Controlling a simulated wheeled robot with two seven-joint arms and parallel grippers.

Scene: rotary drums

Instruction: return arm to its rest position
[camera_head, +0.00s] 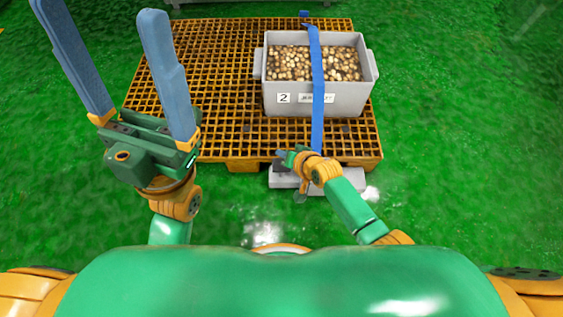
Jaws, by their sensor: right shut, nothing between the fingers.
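My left gripper (101,12) is raised at the upper left, with its two long blue fingers spread wide apart and nothing between them. My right arm (350,205) reaches in from the lower right. My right gripper (281,154) is small in the picture, just in front of the pallet's front edge, below the grey box. It is shut and holds nothing. Its fingers are foreshortened and partly hidden by the wrist.
A grey box (345,103) full of small brown-and-pale pieces stands on an orange grid pallet (217,60). A blue strap (317,120) runs over it. A grey block (352,180) lies below the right gripper. Green floor (460,120) is clear at right.

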